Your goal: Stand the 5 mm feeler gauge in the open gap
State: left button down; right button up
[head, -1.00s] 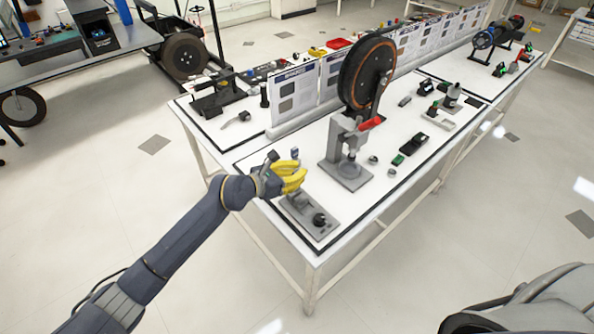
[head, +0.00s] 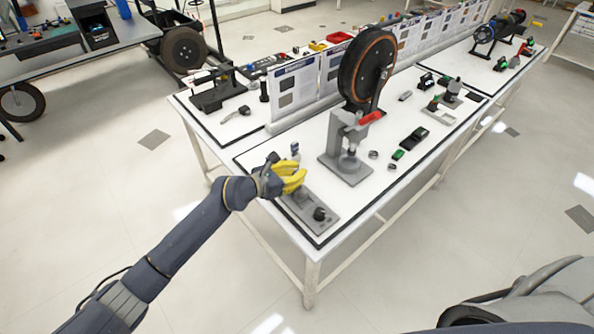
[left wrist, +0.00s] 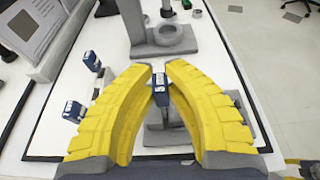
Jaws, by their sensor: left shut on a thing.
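My left gripper (head: 291,180), with yellow fingers, is over the near left end of the white bench. It also shows in the left wrist view (left wrist: 160,78), shut on a small dark blue feeler gauge (left wrist: 160,92) with a pale label too small to read. A grey fixture plate (head: 327,224) with a black knob (head: 319,214) lies under and beside the gripper. The fingers and gauge hide much of the fixture, so I cannot tell whether the gauge is in the gap. Two more blue gauges stand left in the wrist view (left wrist: 92,61) (left wrist: 73,111). My right gripper is not seen.
Display panels (head: 297,85) run behind. Small parts and a green-black item (head: 414,137) lie to the right.

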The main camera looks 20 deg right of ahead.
pick_arm(q)
jog(key=shift+f, duration=1.5)
jog(key=c, duration=1.3)
grip_release()
jog(key=shift+c, duration=0.2)
